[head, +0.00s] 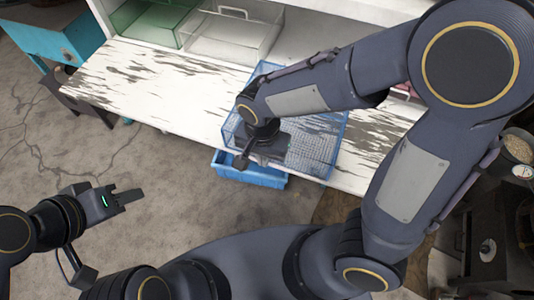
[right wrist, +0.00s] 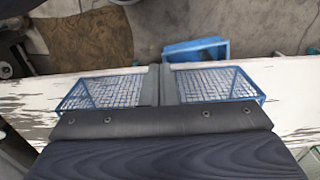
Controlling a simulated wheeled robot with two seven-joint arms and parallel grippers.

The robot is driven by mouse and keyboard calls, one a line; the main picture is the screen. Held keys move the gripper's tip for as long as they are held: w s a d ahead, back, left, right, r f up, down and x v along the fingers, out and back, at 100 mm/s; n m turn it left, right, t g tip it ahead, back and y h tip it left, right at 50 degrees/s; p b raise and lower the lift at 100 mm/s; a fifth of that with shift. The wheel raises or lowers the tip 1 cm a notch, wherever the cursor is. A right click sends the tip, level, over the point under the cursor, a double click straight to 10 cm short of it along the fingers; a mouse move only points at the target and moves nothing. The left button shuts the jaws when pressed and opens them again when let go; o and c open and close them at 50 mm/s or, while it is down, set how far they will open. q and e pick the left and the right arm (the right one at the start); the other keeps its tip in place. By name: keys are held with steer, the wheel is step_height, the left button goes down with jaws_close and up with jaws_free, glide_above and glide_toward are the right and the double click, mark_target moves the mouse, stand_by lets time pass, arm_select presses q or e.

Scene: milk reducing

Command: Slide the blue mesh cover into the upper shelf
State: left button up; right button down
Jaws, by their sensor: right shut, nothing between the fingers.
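The blue mesh cover (head: 315,150) is a rectangular wire frame lying on the white, worn tabletop (head: 150,85). In the head view, my right arm crosses over it and hides part of it. In the right wrist view, its mesh (right wrist: 210,85) shows on both sides of the fingers. My right gripper (head: 241,160) is over the cover's left front part, shut and empty; its shut fingers (right wrist: 160,75) also show in the right wrist view. Contact with the cover cannot be told. My left gripper (head: 122,197) is empty, away from the table over the floor; its jaw opening is unclear.
A blue bin (head: 262,176) stands below the table's front edge. A green container (head: 150,22) and a clear container (head: 235,32) stand at the back, under a white board (head: 355,10). A teal cabinet (head: 60,42) is at far left. The table's left part is clear.

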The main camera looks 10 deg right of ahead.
arm_select(q)
steer(key=shift+f, duration=0.1)
arm_select(e)
steer(key=w+d+f, duration=0.2)
steer(key=w+f, duration=0.1)
steer(key=f, duration=0.4)
steer(key=shift+w+d+f, duration=0.15)
steer(key=shift+w, duration=0.05)
